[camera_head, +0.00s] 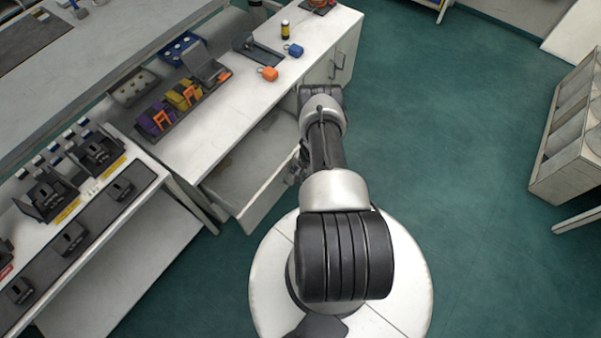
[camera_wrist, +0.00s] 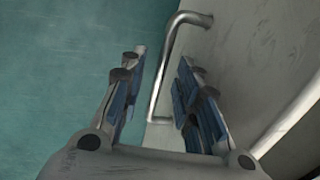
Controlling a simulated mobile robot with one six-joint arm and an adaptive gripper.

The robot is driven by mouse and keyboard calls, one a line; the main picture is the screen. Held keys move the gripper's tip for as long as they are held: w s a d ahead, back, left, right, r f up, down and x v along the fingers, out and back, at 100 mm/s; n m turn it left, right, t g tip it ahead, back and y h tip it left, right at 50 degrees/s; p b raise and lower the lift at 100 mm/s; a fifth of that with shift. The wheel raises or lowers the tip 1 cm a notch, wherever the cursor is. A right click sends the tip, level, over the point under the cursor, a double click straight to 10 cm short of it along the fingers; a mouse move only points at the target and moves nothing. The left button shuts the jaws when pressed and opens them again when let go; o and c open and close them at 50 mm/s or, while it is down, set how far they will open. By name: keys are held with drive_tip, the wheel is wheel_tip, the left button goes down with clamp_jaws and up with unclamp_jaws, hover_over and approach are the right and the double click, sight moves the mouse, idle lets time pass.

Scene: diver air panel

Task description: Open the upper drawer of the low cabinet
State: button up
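The low cabinet (camera_head: 222,112) has a white top in the head view. Its upper drawer (camera_head: 245,165) stands pulled out from just below the top, and its inside shows. My gripper (camera_head: 295,170) is at the drawer front, partly hidden by my arm. In the wrist view, my gripper (camera_wrist: 161,62) has its two blue-padded fingers spread apart. The bent metal drawer handle (camera_wrist: 166,72) runs between them, beside the pale drawer front (camera_wrist: 250,70). A gap shows between the handle and the left finger; contact with the right finger cannot be told.
A bench (camera_head: 150,225) stands at left. Green floor (camera_head: 450,120) is free at right.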

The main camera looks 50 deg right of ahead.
drive_tip(key=shift+r, duration=0.15)
wheel_tip(320, 180, up, 12)
drive_tip(key=s, duration=0.2)
drive_tip(key=shift+s+f, duration=0.2)
drive_tip(key=shift+f, duration=0.05)
drive_tip(key=shift+d, duration=0.1)
idle(0.4)
